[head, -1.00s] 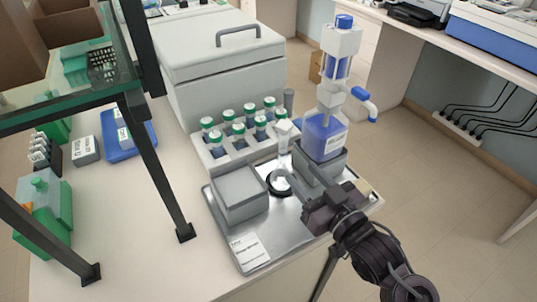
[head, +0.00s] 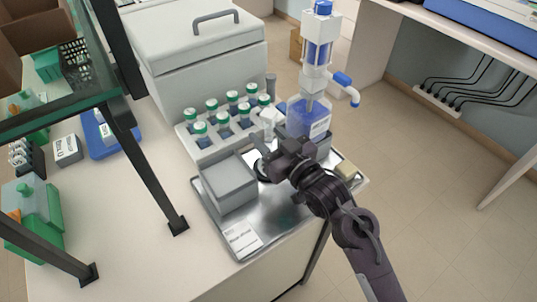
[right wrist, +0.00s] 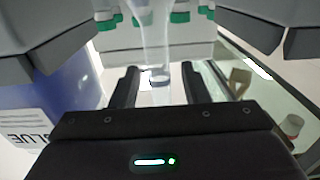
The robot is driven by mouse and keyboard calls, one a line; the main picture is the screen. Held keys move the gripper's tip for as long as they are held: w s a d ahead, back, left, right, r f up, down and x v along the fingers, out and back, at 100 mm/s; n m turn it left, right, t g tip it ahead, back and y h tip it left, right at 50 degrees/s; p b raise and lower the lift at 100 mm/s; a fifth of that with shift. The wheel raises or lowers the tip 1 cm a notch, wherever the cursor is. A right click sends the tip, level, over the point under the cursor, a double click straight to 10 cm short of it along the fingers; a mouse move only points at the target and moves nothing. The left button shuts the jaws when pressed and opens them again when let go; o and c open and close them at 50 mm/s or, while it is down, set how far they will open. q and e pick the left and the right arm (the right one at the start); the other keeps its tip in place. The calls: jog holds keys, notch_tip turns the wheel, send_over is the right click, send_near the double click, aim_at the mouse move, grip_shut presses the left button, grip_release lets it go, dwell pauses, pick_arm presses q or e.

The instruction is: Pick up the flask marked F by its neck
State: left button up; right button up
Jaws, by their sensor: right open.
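A clear flask (head: 268,118) stands on the steel tray behind my right gripper in the head view, largely hidden by it. I cannot read a letter on it. In the right wrist view, a clear narrowing neck (right wrist: 155,45) shows in line with the gap between the fingers. My right gripper (head: 264,151) is open, and it also shows in the right wrist view (right wrist: 159,84) with one dark finger on each side of that gap. I cannot tell whether either finger touches the glass. My left gripper is not in view.
A blue-filled dispenser bottle (head: 309,118) stands close on the right of the gripper. A grey box (head: 229,184) sits on the steel tray (head: 272,218) to the left. A rack of green-capped bottles (head: 207,150) is behind. A dark shelf post (head: 150,170) stands further left.

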jog(key=c, duration=0.8)
